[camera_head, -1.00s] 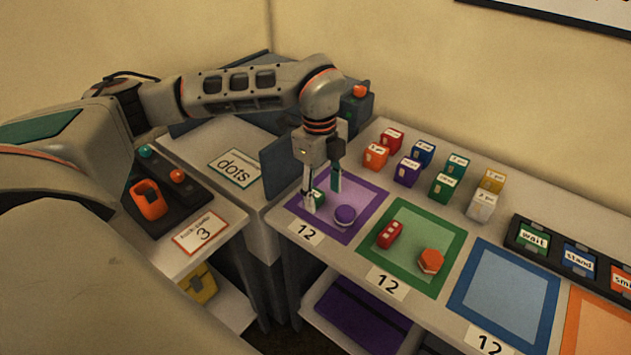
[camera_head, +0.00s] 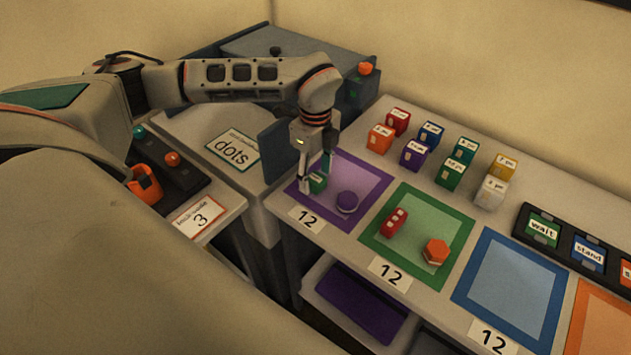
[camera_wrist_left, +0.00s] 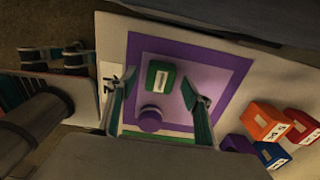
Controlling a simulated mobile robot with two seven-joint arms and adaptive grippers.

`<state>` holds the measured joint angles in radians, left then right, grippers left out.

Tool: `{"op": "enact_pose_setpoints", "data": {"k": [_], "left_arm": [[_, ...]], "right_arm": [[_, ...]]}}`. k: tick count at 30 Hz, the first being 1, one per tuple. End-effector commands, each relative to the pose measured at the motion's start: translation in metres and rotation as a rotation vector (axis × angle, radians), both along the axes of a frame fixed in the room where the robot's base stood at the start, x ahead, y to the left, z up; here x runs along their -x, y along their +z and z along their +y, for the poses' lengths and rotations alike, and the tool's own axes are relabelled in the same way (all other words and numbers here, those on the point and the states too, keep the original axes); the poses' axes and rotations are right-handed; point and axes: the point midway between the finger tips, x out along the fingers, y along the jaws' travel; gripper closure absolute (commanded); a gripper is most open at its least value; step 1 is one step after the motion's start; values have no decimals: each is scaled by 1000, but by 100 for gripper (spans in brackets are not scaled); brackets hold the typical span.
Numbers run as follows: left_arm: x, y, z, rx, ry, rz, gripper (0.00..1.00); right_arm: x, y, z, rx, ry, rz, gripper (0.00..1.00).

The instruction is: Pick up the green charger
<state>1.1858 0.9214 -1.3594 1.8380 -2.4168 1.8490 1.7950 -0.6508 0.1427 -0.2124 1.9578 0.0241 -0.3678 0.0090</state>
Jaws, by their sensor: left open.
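The green charger (camera_head: 318,183) is a small green block with a pale label on the purple-bordered mat (camera_head: 372,187), near its left corner. My left gripper (camera_head: 316,177) points down over it, with a finger on either side in the head view. In the left wrist view the green charger (camera_wrist_left: 160,77) lies between the two spread fingers of the open left gripper (camera_wrist_left: 158,92), with gaps on both sides. A purple round piece (camera_head: 347,202) sits close beside the charger; it also shows in the wrist view (camera_wrist_left: 150,119). My right gripper is not in view.
Several coloured labelled blocks, including a green one (camera_head: 449,176), stand behind the mats. A green mat (camera_head: 411,257) holds a red block (camera_head: 394,221) and an orange piece (camera_head: 436,251). A blue mat (camera_head: 510,285) is empty. A dark panel (camera_head: 279,152) stands left of the purple mat.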

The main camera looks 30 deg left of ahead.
Motion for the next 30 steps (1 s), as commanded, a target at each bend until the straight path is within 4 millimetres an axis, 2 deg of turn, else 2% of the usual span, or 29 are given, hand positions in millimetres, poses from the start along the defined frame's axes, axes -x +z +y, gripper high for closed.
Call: {"op": "enact_pose_setpoints", "data": {"k": [3, 9, 10, 14, 15, 25, 30], "left_arm": [[0, -7, 0, 0, 1, 1, 50], [0, -7, 0, 0, 0, 0, 50], [0, -7, 0, 0, 0, 0, 55], [0, -7, 0, 0, 0, 0, 89], [0, -7, 0, 0, 0, 0, 93], [0, -5, 0, 1, -1, 0, 93], [-1, 5, -1, 1, -2, -3, 93]], "right_arm": [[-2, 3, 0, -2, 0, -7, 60], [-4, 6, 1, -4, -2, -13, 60], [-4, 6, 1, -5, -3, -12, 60], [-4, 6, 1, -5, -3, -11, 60], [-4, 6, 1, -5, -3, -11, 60], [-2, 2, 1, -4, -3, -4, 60], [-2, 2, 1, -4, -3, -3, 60]]}}
